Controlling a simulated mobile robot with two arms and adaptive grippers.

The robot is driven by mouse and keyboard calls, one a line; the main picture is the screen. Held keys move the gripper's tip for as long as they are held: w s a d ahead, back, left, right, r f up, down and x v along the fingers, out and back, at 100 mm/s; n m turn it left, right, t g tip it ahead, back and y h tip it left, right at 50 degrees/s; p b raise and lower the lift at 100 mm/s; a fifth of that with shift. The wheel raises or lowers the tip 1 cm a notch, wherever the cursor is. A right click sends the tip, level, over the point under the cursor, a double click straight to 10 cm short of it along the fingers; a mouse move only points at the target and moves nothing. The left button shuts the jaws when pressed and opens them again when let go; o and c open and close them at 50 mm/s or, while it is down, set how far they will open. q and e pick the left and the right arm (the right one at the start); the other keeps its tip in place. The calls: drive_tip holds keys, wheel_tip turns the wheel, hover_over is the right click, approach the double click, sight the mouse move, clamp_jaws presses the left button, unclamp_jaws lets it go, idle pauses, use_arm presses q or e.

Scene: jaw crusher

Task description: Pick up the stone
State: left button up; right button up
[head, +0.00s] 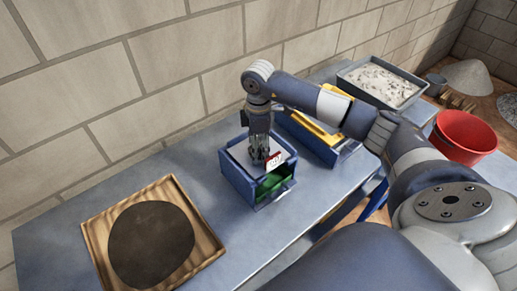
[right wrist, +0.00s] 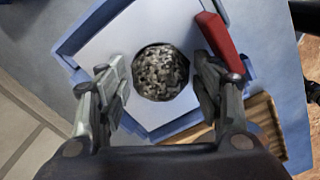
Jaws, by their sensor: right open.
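The stone (right wrist: 160,72) is a rough, speckled grey lump. In the right wrist view it sits on the white top of a blue box-shaped machine (right wrist: 75,37), or in an opening there; I cannot tell which. My right gripper (right wrist: 161,82) is open, with one finger on each side of the stone and gaps between. In the head view my right gripper (head: 259,155) points down at the top of the blue machine (head: 239,184) and hides the stone. My left gripper is not in view.
A red part (right wrist: 220,42) stands beside the right finger. A wooden board with a dark round pad (head: 150,243) lies at left. A blue and yellow unit (head: 318,143), a tray of pale gravel (head: 382,82) and a red bucket (head: 463,137) are at right. A brick wall runs behind.

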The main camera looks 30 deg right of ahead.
drive_tip(key=shift+r, duration=0.1)
drive_tip(key=c, duration=1.2)
